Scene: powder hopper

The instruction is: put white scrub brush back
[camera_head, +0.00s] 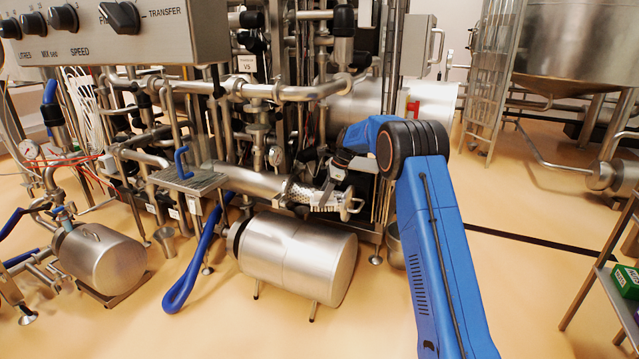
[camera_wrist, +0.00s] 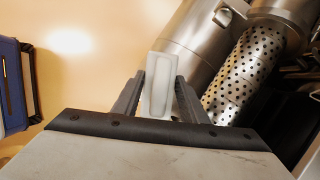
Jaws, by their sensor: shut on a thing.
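My gripper (camera_wrist: 157,88) is shut on the white scrub brush (camera_wrist: 160,80), which shows in the wrist view as a pale, narrow block upright between the two dark fingers. Its bristles cannot be made out. In the head view my blue arm reaches forward to the machine, and its wrist is near the perforated steel pipe (camera_head: 300,192). The brush cannot be told clearly there. In the wrist view the perforated pipe (camera_wrist: 243,75) lies just to the right of the held brush. I cannot tell whether they touch.
A steel motor cylinder (camera_head: 300,262) stands below the pipe. A small steel shelf (camera_head: 187,182) with a blue hooked piece (camera_head: 182,163) is to the left. A blue hose loop (camera_head: 190,275) hangs to the floor. Dense piping fills the machine. Open floor lies at right.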

